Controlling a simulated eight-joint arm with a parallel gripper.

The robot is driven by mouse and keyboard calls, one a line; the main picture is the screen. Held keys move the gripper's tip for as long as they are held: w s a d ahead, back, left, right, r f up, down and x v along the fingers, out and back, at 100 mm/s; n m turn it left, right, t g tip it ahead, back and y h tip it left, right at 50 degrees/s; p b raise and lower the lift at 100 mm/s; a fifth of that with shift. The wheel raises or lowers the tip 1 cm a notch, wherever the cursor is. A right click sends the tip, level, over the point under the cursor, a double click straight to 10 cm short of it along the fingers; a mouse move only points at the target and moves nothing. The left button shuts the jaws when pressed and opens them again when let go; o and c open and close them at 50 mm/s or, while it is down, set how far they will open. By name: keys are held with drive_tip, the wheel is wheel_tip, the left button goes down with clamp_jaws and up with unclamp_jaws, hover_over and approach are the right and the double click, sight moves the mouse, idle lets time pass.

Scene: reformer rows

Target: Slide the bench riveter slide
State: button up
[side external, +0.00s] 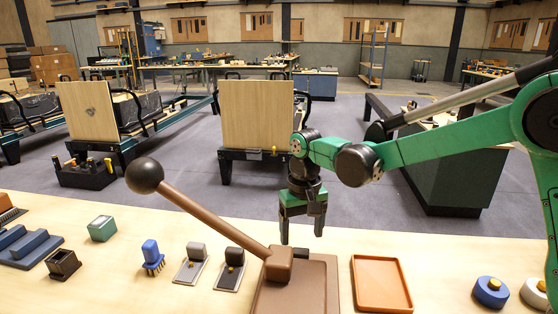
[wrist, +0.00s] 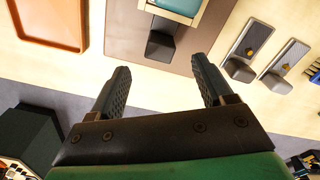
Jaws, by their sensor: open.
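The bench riveter stands on a brown base plate (side external: 320,290), with a brown lever (side external: 215,217) rising left to a dark ball knob (side external: 145,175). The wrist view shows this brown plate (wrist: 120,35) and a dark block (wrist: 160,46) joined to a teal and cream part (wrist: 178,7). The dark block may be the slide's grip; I cannot tell for sure. My gripper (side external: 301,236) is open and empty above the bench, behind the riveter in the side view. In the wrist view my gripper (wrist: 160,66) has its fingertips on either side of the dark block, apart from it.
An orange tray (side external: 380,283) lies right of the riveter. Two grey plates with small blocks (side external: 190,270) (side external: 229,278) and a blue brush-like piece (side external: 151,256) lie left. Blue and white round pieces (side external: 490,291) sit far right. The lever slants across the riveter's left side.

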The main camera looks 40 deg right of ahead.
sight(301, 251)
drive_tip(key=n, duration=0.6)
drive_tip(key=shift+n, duration=0.3)
drive_tip(key=n, duration=1.5)
drive_tip(key=shift+n, duration=0.4)
drive_tip(key=n, duration=0.7)
drive_tip(key=shift+n, duration=0.3)
drive_tip(key=shift+f, duration=2.85)
drive_tip(key=shift+c, duration=0.2)
